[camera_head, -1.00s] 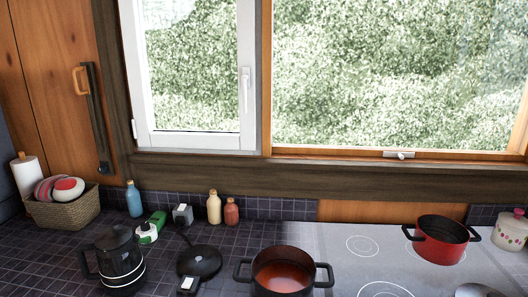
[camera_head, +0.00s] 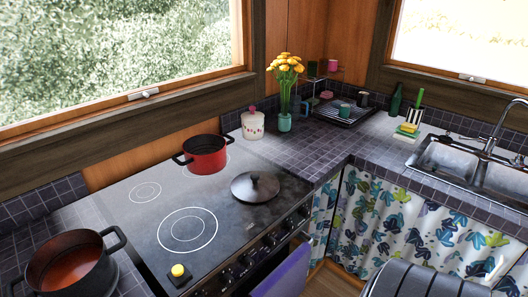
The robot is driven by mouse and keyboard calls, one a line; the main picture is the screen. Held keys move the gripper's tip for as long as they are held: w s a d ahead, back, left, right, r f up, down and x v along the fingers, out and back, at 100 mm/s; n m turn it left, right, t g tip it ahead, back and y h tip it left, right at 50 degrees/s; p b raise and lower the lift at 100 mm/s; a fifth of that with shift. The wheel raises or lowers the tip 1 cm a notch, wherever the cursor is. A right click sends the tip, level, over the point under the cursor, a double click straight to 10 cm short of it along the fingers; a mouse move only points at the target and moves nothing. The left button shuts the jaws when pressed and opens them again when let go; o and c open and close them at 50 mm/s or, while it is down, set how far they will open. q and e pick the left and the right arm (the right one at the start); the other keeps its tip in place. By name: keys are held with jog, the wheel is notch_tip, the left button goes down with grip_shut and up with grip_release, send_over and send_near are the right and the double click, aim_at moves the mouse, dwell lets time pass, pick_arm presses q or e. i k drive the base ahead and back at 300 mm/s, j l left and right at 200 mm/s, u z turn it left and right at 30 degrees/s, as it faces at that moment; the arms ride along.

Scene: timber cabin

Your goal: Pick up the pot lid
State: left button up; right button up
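The pot lid (camera_head: 255,188) is dark with a round knob on top. It lies on the right part of the stove top, near the front edge. A red pot with dark handles (camera_head: 205,154) stands behind it to the left. A black pot with red-orange contents (camera_head: 70,264) stands at the lower left, beside the stove.
The stove top (camera_head: 150,225) has bare rings left of the lid. A small block with a yellow top (camera_head: 178,274) sits at its front. A white jar (camera_head: 253,124) and a vase of yellow flowers (camera_head: 285,122) stand behind. A sink (camera_head: 450,160) is at the right.

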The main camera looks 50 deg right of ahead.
aim_at(252, 186)
jog(key=z, duration=1.45)
